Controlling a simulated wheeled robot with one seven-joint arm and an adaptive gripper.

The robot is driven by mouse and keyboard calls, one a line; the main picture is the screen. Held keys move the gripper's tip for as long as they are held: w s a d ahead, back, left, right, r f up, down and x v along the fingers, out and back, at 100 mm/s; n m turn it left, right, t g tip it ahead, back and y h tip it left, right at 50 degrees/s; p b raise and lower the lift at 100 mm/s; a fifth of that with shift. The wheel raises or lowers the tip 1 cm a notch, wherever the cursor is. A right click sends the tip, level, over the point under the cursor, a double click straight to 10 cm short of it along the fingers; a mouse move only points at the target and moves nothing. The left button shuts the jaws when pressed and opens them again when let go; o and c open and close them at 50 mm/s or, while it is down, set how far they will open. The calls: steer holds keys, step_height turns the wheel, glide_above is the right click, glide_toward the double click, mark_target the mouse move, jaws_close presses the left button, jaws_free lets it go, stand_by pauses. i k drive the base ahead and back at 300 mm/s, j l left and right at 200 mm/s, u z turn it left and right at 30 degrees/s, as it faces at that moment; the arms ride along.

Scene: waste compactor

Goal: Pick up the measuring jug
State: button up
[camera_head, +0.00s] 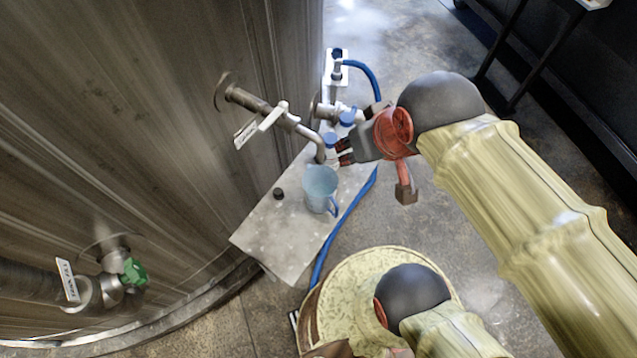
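The measuring jug (320,187) is a translucent light-blue vessel. It stands upright on a grey metal shelf (277,240) beside the tank, with its handle toward the lower right. My gripper (341,152) is just above and to the right of the jug in the picture, apart from its rim as far as I can tell. Its two dark fingertips show a small gap, with nothing seen between them. The gripper points left, toward the tank's pipe outlet.
A pipe with a tap (268,115) comes out of the large metal tank (130,120) and bends down above the jug. A small dark knob (279,194) sits left of the jug. A blue hose (345,222) runs along the shelf's right edge. A green-handled valve (133,272) is lower left.

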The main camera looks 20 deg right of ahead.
mark_target(320, 184)
steer(key=k+u, duration=0.35)
steer(key=k+j+u, duration=0.15)
steer(key=u, duration=0.25)
steer(key=k+j+u, duration=0.35)
steer(key=k+l, duration=0.05)
